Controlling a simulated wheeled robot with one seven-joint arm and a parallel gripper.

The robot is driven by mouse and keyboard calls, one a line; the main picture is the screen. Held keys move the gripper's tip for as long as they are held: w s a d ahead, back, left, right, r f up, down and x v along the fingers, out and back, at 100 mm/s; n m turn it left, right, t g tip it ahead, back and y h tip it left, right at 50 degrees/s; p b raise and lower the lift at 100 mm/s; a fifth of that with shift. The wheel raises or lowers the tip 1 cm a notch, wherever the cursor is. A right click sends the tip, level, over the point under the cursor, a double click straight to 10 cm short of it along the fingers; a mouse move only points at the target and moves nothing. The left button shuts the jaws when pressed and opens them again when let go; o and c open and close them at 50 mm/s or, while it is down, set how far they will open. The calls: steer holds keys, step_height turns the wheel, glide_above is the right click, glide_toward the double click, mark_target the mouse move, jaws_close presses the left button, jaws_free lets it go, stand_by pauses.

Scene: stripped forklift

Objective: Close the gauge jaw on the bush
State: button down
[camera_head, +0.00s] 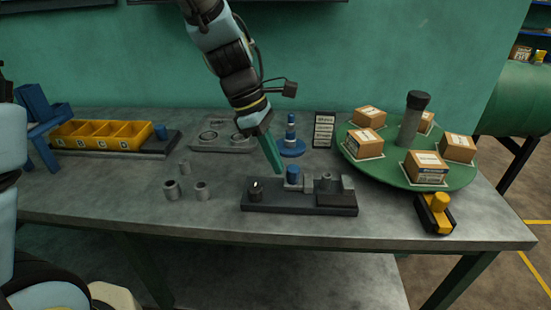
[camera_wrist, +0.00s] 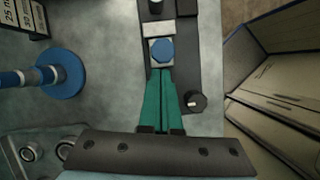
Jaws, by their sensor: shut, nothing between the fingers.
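The gauge has a dark base (camera_head: 275,208) on the bench and also shows in the wrist view (camera_wrist: 187,60). A grey block with a blue knob (camera_head: 292,174) stands near its middle, probably the sliding jaw; the knob shows in the wrist view (camera_wrist: 162,51). Right of it stands a grey cylinder (camera_head: 327,183), probably the bush, between grey blocks. A black dial (camera_head: 255,190) sits at the left end. My gripper (camera_head: 279,171) has green fingers, shut and empty. Its tips (camera_wrist: 161,72) are just left of the blue knob; I cannot tell whether they touch.
A blue stepped stand (camera_head: 291,142) and a small sign (camera_head: 324,130) are behind. A green turntable (camera_head: 392,178) with several boxes is at right, a yellow-black tool (camera_head: 437,212) in front. Yellow bins (camera_head: 100,133) are far left.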

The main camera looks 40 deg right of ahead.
mark_target(306, 177)
steer(key=s+d+p, duration=0.1)
steer(key=d, duration=0.1)
steer(key=s+d+p, duration=0.1)
steer(key=s, duration=0.1)
steer(key=shift+d+r+p, duration=0.2)
steer(key=shift+d+p, duration=0.1)
steer(key=shift+d, duration=0.05)
steer(key=shift+s+d+f, duration=0.1)
steer(key=shift+s+d, duration=0.2)
steer(key=shift+s, duration=0.05)
steer(key=shift+w+a, duration=0.15)
steer(key=shift+w, duration=0.3)
steer(key=w+a, duration=0.1)
steer(key=w+a+r, duration=0.1)
steer(key=w+a, duration=0.1)
steer(key=shift+w+r, duration=0.15)
steer(key=shift+w, duration=0.15)
steer(key=v, duration=0.8)
steer(key=shift+a+b, duration=0.2)
steer(key=shift+b, duration=0.2)
steer(key=shift+r, duration=0.15)
